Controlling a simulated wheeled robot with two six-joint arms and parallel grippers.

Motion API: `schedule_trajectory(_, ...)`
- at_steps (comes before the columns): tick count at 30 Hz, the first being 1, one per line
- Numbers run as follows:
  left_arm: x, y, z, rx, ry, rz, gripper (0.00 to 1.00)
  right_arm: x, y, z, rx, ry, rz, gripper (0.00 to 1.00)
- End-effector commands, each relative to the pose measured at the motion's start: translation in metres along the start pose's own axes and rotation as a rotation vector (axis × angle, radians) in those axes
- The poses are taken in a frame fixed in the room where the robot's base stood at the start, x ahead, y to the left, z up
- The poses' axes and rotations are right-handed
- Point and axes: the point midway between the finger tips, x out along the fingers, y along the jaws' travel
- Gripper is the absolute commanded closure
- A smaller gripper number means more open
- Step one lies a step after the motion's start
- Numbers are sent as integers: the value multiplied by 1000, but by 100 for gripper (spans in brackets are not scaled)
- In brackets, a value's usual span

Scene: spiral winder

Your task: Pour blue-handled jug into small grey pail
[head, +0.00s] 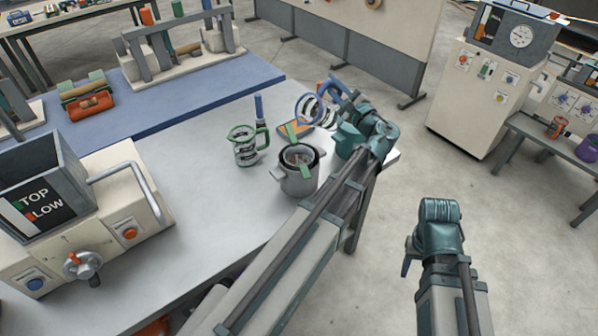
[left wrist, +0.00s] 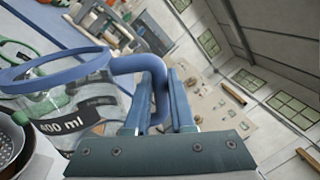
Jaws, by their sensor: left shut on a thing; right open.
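The blue-handled jug (head: 318,112) is clear with a blue rim. My left gripper (head: 346,98) is shut on its blue handle and holds it above the table, just behind and right of the small grey pail (head: 297,187). The jug looks tilted toward the left in the head view. In the left wrist view the jug (left wrist: 75,110) shows a 400 ml mark, and its handle (left wrist: 150,68) lies between the fingers. Its contents cannot be made out. A dark-rimmed strainer with green grips (head: 300,157) sits in the pail's mouth. My right gripper (head: 408,262) is open and empty, off the table's right side.
A green-handled jug (head: 245,148) stands left of the pail, with a blue-topped upright tool (head: 259,108) behind it. A small orange-and-blue item (head: 322,122) lies behind the pail. A cream machine (head: 110,220) fills the table's left. Bare tabletop (head: 200,185) lies between.

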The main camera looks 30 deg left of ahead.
Motion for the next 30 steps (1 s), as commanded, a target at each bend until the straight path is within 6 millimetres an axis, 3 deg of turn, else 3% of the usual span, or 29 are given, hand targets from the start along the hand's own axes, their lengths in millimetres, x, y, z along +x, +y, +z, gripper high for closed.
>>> schedule_trajectory(6,2,-7,-16,184,36,-1,100,-2,0,0,0,0,0,50)
schedule_trajectory(15,1,-6,-17,206,40,0,100,-1,0,0,0,0,0,50)
schedule_trajectory(25,-1,6,-40,492,97,-1,100,12,-1,-1,0,0,0,50)
schedule_trajectory(30,-1,7,-43,549,108,0,100,13,-1,-1,0,0,0,50)
